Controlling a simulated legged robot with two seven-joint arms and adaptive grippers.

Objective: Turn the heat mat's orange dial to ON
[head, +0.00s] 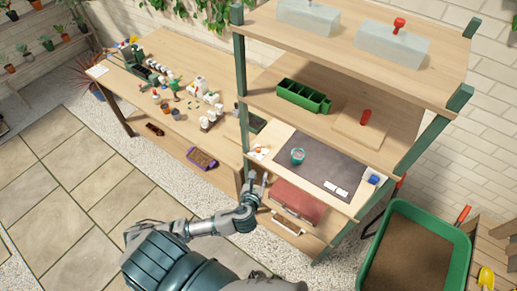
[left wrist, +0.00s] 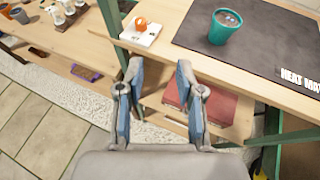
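The orange dial (left wrist: 141,24) sits on a white control plate (left wrist: 146,36) at the left edge of the heat mat's shelf. In the head view the orange dial (head: 258,149) is small, left of the dark heat mat (head: 325,166). The mat also shows in the left wrist view (left wrist: 270,45); a teal pot (left wrist: 224,26) stands on it. My left gripper (head: 259,180) is in front of the shelf edge, apart from the dial. In the left wrist view its fingers (left wrist: 160,95) are spread with nothing between them. My right gripper is not visible. The dial's setting is too small to read.
A green shelf post (left wrist: 114,25) stands just left of the control plate. A red case (head: 298,200) lies on the shelf below. A wooden table (head: 150,90) with bottles stands left. A green wheelbarrow (head: 415,250) of soil is at right.

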